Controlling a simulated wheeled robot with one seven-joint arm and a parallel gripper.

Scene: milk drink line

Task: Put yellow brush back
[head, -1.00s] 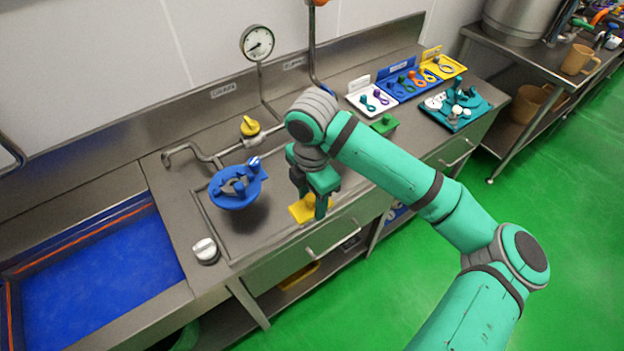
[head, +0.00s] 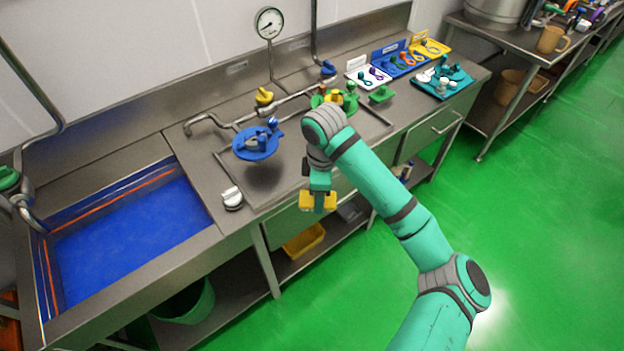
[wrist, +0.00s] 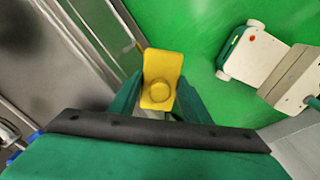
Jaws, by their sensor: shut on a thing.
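The yellow brush (head: 318,203) is a small yellow block in the head view, held in front of the counter's front edge, by the drawer fronts. In the wrist view the yellow brush (wrist: 161,78) shows its flat yellow face with a round boss, between the two green fingers. My gripper (head: 319,187) points down and is shut on it. The gripper also shows in the wrist view (wrist: 160,100). The brush looks clear of the counter, with green floor behind it in the wrist view. Its bristles cannot be made out.
A yellow bin (head: 304,241) sits on the shelf below the counter. A blue valve part (head: 256,146) and a white-topped knob (head: 232,198) are on the counter. White, blue and yellow trays and a teal tray (head: 428,91) stand farther right. A blue-bottomed sink (head: 130,235) is left.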

